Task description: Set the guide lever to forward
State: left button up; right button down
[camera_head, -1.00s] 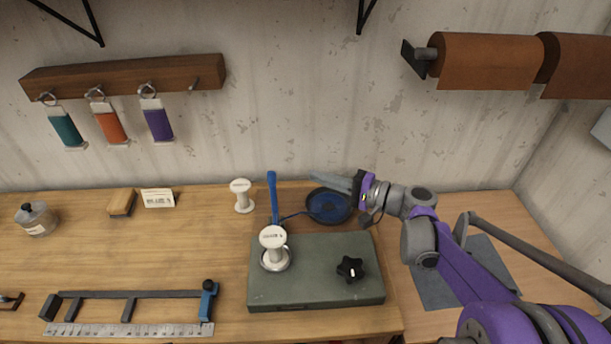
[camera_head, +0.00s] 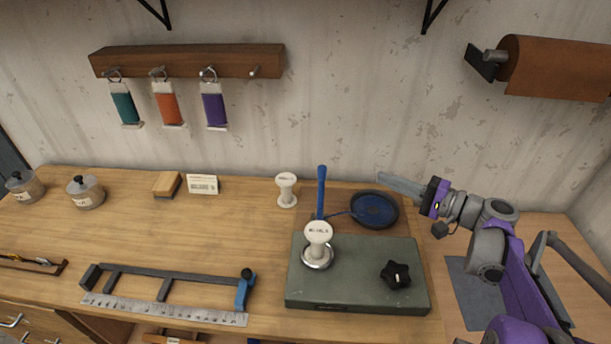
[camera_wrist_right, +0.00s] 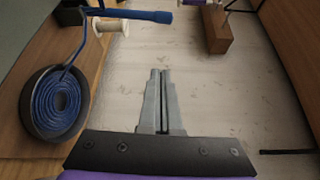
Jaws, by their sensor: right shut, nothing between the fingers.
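The guide lever (camera_head: 321,188) is a blue handle standing nearly upright behind the grey-green machine block (camera_head: 352,296). In the right wrist view the blue lever (camera_wrist_right: 140,16) lies across the top, ahead and to the left of the fingertips. A white spool (camera_head: 318,232) on the block stands in front of the lever's lower part. My right gripper (camera_head: 383,178) is shut and empty, to the right of the lever and apart from it, behind the dish. Its shut fingers (camera_wrist_right: 160,73) also show in the right wrist view. My left gripper is out of view.
A dark dish (camera_head: 393,218) with a coiled blue strap (camera_head: 374,207) sits behind the block, below my right gripper. A black star knob (camera_head: 396,275) is on the block. Another white spool (camera_head: 286,190) stands left of the lever. The wall is close behind.

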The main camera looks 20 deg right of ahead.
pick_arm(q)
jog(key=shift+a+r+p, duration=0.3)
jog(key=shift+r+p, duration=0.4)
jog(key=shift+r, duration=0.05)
pick_arm(e)
jog(key=w+a, duration=0.7)
jog(key=a, duration=0.2)
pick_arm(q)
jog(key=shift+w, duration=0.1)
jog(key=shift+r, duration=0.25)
pick_arm(e)
jog(key=shift+s+a, duration=0.25)
jog(key=shift+s, duration=0.2)
jog(key=shift+s+a, duration=0.2)
jog(key=shift+s, duration=0.25)
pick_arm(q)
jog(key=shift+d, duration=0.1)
pick_arm(e)
jog(key=shift+w, duration=0.15)
